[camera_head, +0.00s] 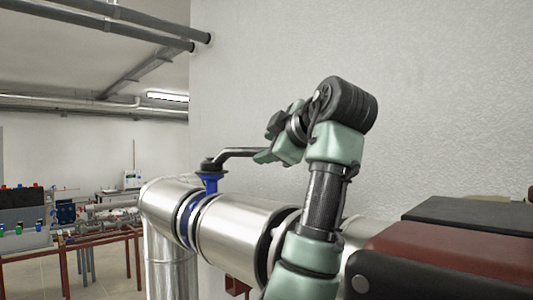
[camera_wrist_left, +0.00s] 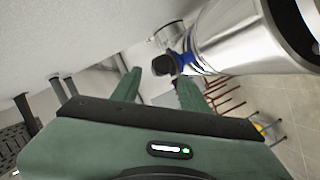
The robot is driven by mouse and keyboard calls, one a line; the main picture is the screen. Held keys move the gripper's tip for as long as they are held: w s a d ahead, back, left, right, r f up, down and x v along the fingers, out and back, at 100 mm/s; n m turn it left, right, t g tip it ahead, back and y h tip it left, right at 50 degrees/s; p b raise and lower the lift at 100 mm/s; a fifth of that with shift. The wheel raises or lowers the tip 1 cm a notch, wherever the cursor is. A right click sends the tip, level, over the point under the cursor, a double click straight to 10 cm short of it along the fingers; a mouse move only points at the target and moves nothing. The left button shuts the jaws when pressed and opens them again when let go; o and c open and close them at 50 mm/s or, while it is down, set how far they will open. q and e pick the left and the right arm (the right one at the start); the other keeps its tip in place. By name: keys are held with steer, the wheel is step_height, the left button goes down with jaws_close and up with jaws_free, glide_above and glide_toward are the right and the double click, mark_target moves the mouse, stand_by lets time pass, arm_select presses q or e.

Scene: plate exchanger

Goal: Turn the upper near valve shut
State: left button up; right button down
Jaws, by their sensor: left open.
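In the left wrist view the valve's black top (camera_wrist_left: 163,65) and blue body (camera_wrist_left: 184,58) show just beyond the fingers. My left gripper (camera_head: 263,157) is open, with its green fingertips at the free end of the lever. In the wrist view its two fingers (camera_wrist_left: 158,78) stand apart on either side of the black top. I cannot tell whether they touch the handle. My right gripper is not in view.
The large silver pipe (camera_head: 235,222) runs below the valve and my left arm. A plain grey wall (camera_head: 420,100) stands close behind. A red-brown and black block (camera_head: 440,255) fills the lower right. A red-framed table (camera_head: 75,240) stands far left.

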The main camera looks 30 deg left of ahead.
mark_target(253, 154)
arm_select(q)
steer(key=shift+w+a+f+p, duration=0.1)
steer(key=shift+w+a+p, duration=0.1)
steer(key=shift+w, duration=0.25)
steer(key=shift+w+a+f+p, duration=0.1)
steer(key=shift+w+a+p, duration=0.1)
steer(key=shift+w, duration=0.25)
steer(key=a+p, duration=0.1)
steer(key=a, duration=0.1)
steer(key=a+p, duration=0.1)
steer(key=shift+w+a, duration=0.2)
steer(key=shift+a, duration=0.2)
steer(key=shift+w+a+f+p, duration=0.3)
steer(key=shift+w+a, duration=0.05)
steer(key=shift+w, duration=0.25)
steer(key=shift+w+a+f+p, duration=0.25)
steer(key=shift+w+a, duration=0.05)
steer(key=shift+w, duration=0.3)
steer(key=shift+w+a+f, duration=0.1)
steer(key=shift+w+f, duration=0.05)
steer(key=shift+w, duration=0.05)
steer(key=shift+s, duration=0.35)
steer(key=c, duration=0.8)
jaws_close()
steer(key=shift+w, duration=0.1)
